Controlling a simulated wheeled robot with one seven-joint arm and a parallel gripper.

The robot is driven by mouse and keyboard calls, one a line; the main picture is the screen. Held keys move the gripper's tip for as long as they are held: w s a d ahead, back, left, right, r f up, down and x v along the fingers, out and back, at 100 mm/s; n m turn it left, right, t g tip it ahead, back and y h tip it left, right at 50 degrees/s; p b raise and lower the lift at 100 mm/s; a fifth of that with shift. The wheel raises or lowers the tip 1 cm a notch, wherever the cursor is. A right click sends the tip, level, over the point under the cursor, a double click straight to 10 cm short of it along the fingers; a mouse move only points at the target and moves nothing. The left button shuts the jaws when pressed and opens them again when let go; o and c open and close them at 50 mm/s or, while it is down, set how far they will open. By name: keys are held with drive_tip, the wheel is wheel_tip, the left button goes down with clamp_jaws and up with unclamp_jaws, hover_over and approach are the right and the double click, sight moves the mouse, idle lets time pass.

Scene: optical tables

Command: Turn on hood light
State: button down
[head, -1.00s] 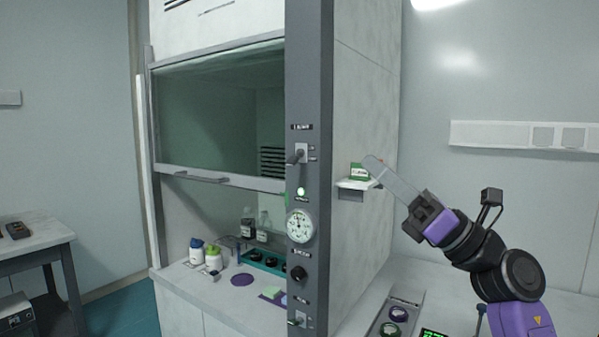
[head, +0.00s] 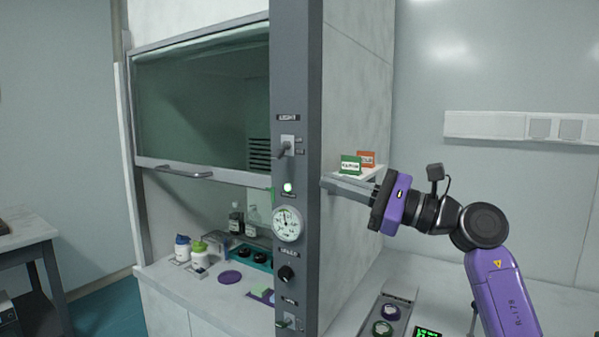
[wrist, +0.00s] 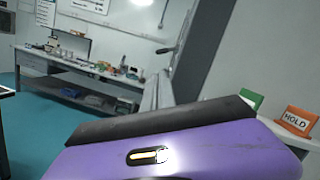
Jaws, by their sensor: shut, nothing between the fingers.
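The fume hood's grey control post (head: 298,80) stands at the middle of the head view. A lower toggle switch (head: 287,321) sits near the bottom of the post, also with an unreadable label. Between them are a lit green lamp (head: 288,188), a round gauge (head: 287,223) and a black knob (head: 286,274). My gripper (head: 326,183) is shut and empty, just right of the post at lamp height. The wrist view shows its fingers (wrist: 157,92) beside the post.
A small shelf (head: 340,176) with a green card (head: 351,165) and an orange HOLD card (wrist: 296,121) is close to my gripper. The hood sash (head: 200,172) is partly raised over bottles (head: 199,254). A panel with round buttons (head: 383,328) lies below.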

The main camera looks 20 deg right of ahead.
sight(290, 169)
drive_tip(key=p+x, duration=0.2)
drive_tip(key=x, duration=0.7)
drive_tip(key=shift+w+a, duration=0.3)
